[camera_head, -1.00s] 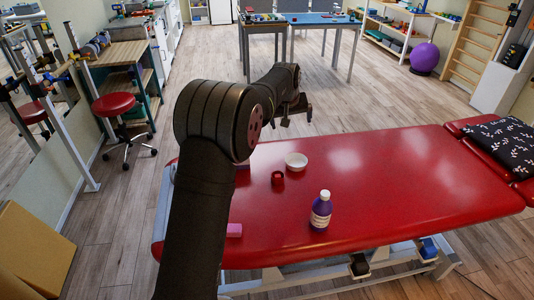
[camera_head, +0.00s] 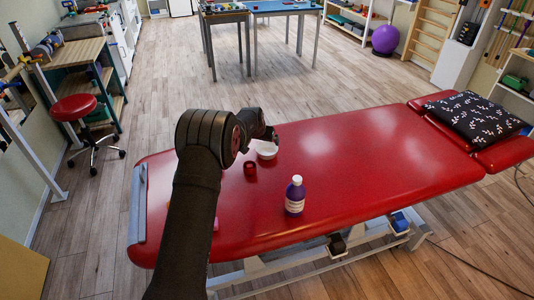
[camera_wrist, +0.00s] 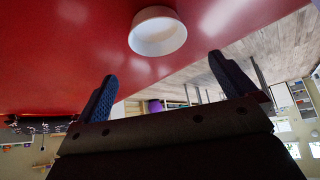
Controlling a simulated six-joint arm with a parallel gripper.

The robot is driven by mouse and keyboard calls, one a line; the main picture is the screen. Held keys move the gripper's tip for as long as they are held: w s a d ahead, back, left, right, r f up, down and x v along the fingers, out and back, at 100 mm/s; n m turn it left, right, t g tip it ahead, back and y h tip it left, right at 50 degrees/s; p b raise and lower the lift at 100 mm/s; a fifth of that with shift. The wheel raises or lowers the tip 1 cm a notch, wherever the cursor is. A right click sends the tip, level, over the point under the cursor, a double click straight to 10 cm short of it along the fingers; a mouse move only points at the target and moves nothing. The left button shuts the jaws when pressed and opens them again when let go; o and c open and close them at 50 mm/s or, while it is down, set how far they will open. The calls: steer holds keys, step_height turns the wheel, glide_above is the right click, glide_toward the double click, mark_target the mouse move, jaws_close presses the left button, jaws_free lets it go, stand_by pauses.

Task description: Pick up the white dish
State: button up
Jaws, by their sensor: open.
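The white dish (camera_head: 266,149) is a small round bowl standing upright on the red treatment table (camera_head: 370,165), near its far edge. In the head view my arm partly covers its left and upper side. In the wrist view the dish (camera_wrist: 158,33) lies beyond my fingertips, apart from them. My gripper (camera_wrist: 164,80) is open and empty, with its two dark blue fingers spread. In the head view the fingers are mostly hidden behind my arm.
A small red cup (camera_head: 250,168) stands just in front of the dish. A purple bottle with a white cap (camera_head: 295,195) stands nearer the table's front edge. A pink block (camera_head: 216,222) is partly hidden by my arm. A patterned pillow (camera_head: 473,123) lies at the right end; the table's middle is clear.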

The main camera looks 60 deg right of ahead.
mark_target(268, 151)
steer(key=x, duration=0.4)
steer(key=shift+d+f, duration=0.2)
steer(key=shift+f, duration=0.1)
steer(key=shift+x, duration=2.7)
steer(key=shift+s+a, duration=0.1)
steer(key=shift+c, duration=0.4)
steer(key=c, duration=0.7)
